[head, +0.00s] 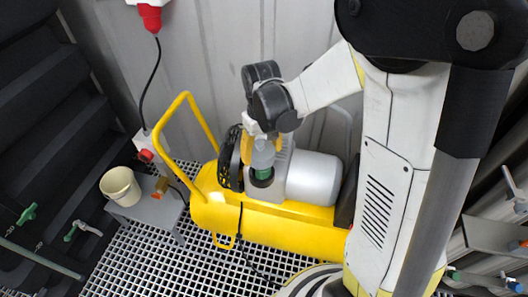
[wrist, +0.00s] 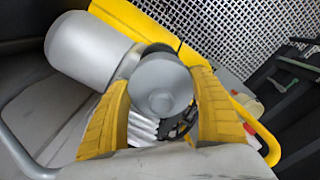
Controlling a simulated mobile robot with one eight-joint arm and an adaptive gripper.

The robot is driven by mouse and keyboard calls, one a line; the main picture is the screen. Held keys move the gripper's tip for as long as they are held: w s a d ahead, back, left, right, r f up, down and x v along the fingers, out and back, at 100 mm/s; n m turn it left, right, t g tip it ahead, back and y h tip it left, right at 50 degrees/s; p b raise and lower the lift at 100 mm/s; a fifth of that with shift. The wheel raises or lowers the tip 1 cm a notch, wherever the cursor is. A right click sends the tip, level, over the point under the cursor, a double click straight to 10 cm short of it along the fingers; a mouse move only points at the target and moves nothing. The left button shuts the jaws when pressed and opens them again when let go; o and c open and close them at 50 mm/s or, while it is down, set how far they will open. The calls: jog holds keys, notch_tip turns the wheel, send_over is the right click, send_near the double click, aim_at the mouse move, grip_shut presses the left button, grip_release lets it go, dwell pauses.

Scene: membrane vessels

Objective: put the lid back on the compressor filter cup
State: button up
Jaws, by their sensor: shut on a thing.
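My gripper (head: 261,140) points down over the yellow compressor (head: 275,228), and its yellow fingers are shut on the grey round lid (head: 263,158). In the wrist view the lid (wrist: 160,84) sits between both fingers (wrist: 162,115), its round top with a small central knob facing the camera. Directly below the lid in the head view is the dark filter cup with a green part (head: 263,175). The lid looks upright over the cup; I cannot tell whether they touch. The cup is hidden under the lid in the wrist view.
The silver motor (head: 314,178) is close to the right of the lid, and a black fan guard (head: 230,160) is close to its left. A yellow handle (head: 170,120) rises at the left. A cream bucket (head: 120,187) stands on a grey bench (head: 138,212).

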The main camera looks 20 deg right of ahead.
jog(key=shift+f+b, duration=2.3)
jog(key=shift+f, duration=0.8)
jog(key=shift+f+b, duration=0.2)
jog(key=shift+b, duration=0.15)
jog(key=o, duration=1.3)
jog(key=shift+c, duration=0.2)
jog(key=shift+r, duration=0.15)
jog(key=shift+r+p, duration=2.7)
jog(key=shift+r, duration=0.75)
grip_shut()
jog(key=shift+f, duration=0.3)
